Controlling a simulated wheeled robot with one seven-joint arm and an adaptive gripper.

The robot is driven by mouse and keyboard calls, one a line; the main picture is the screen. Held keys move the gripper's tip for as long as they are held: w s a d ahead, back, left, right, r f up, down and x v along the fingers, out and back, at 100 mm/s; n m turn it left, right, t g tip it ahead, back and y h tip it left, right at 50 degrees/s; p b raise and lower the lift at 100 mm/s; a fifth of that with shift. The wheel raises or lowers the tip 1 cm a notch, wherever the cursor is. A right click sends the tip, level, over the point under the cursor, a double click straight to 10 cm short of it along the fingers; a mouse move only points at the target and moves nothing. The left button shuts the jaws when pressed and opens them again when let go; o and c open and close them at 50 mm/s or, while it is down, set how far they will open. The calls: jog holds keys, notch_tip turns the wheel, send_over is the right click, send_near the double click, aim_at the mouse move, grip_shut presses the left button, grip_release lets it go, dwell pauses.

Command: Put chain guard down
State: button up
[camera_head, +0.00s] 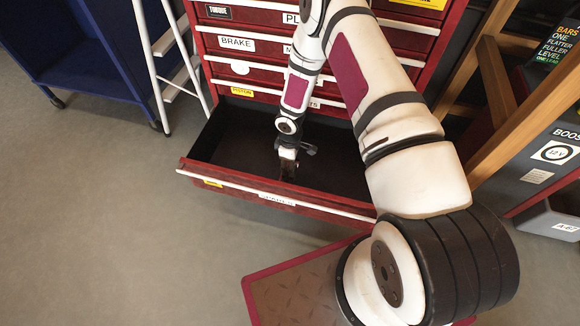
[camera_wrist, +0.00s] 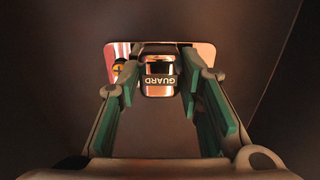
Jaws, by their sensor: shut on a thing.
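The chain guard (camera_wrist: 160,88) shows in the wrist view as a shiny, copper-toned piece with a dark "GUARD" label. It sits between the green-padded fingers of my gripper (camera_wrist: 159,74), which is shut on it. In the head view my gripper (camera_head: 288,158) points down inside the open red drawer (camera_head: 250,187). The guard is small and dark there, mostly hidden by the gripper. I cannot tell whether it touches the drawer floor.
The drawer's dark floor (camera_head: 235,140) looks bare around my gripper. Its front and side walls rise close by. The red cabinet (camera_head: 262,47) stands behind. A white ladder (camera_head: 165,60) and a blue cart (camera_head: 90,50) are at left, wooden beams (camera_head: 535,110) at right.

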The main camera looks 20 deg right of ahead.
jog(key=o, duration=1.3)
jog(key=shift+c, duration=0.2)
